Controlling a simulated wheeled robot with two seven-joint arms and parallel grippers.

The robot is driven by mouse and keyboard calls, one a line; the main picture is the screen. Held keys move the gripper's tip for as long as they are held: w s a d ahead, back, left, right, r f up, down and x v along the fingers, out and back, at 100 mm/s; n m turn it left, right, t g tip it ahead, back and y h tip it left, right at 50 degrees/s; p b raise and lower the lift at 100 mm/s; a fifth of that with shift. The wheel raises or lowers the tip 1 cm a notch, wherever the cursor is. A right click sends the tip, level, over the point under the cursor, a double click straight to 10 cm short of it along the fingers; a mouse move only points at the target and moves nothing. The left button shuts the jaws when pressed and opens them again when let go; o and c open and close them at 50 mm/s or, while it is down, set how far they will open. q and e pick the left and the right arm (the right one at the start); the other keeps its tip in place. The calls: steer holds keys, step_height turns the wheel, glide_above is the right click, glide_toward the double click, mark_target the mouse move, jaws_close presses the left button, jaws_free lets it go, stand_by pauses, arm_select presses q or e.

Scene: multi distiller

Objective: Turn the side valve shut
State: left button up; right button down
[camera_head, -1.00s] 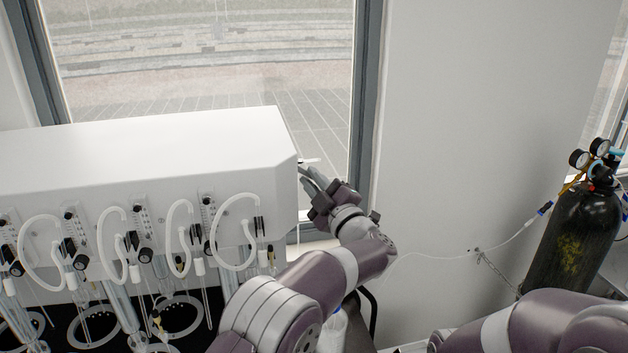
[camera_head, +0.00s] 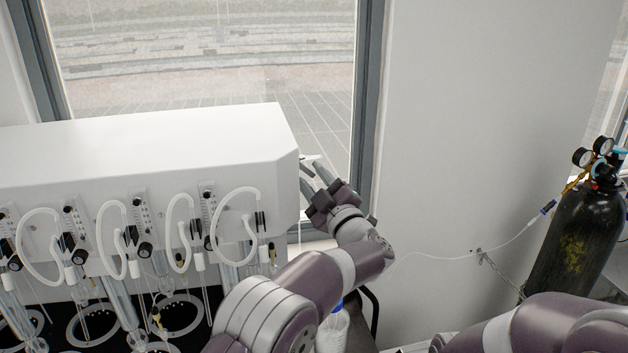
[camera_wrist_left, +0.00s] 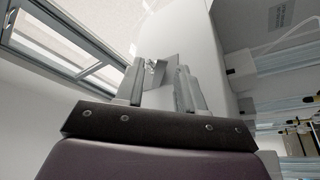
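The white distiller housing (camera_head: 150,155) fills the left of the head view. The side valve (camera_head: 309,158) shows as a small light piece sticking out of the housing's right end face. In the left wrist view the valve (camera_wrist_left: 155,72) is a small grey metal part on the white face, just beyond the fingertips and roughly in line with the gap. My left gripper (camera_head: 312,176) is beside that end face with its two fingers apart and nothing held. Both fingers show in the left wrist view (camera_wrist_left: 158,85). Contact with the valve cannot be told. My right gripper is out of view.
Several looped white tubes (camera_head: 233,243) and glass parts hang along the housing's front. A window frame (camera_head: 366,110) and wall stand behind my left gripper. A black gas cylinder (camera_head: 572,240) with gauges is at the far right. A plastic bottle (camera_head: 333,330) stands below my left arm.

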arm_select(q)
steer(key=b+v, duration=0.6)
steer(key=v, duration=0.6)
steer(key=shift+s, duration=0.25)
